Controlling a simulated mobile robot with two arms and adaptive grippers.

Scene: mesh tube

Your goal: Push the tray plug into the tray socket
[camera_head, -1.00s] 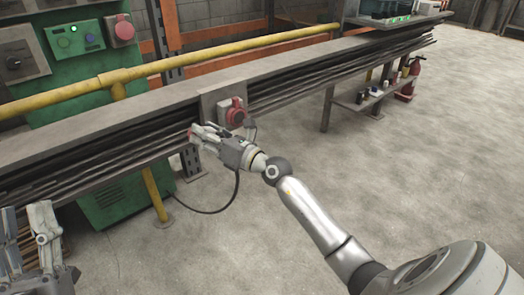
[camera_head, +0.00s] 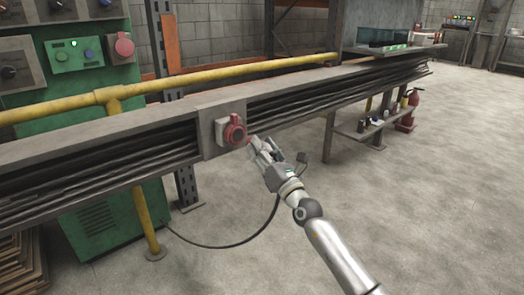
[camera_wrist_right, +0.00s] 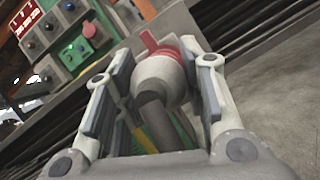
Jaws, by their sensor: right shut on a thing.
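The tray socket (camera_head: 235,132) is a red round outlet on a grey plate at the front of the long cable tray (camera_head: 120,125). My right gripper (camera_head: 257,146) is just right of it in the head view. In the right wrist view my right gripper (camera_wrist_right: 163,85) is shut on the tray plug (camera_wrist_right: 158,75), a pale grey body with a red front, between its fingers. In the head view the plug is mostly hidden by the fingers; only a bit of red shows near their tips. Plug and socket look apart. My left gripper is out of view.
A black cable (camera_head: 235,245) loops below the tray near my right gripper. A yellow pipe (camera_head: 200,75) runs behind the tray, and a yellow post (camera_head: 146,222) stands below. A green cabinet (camera_head: 78,58) with another red socket (camera_head: 119,45) is at left. Open floor lies right.

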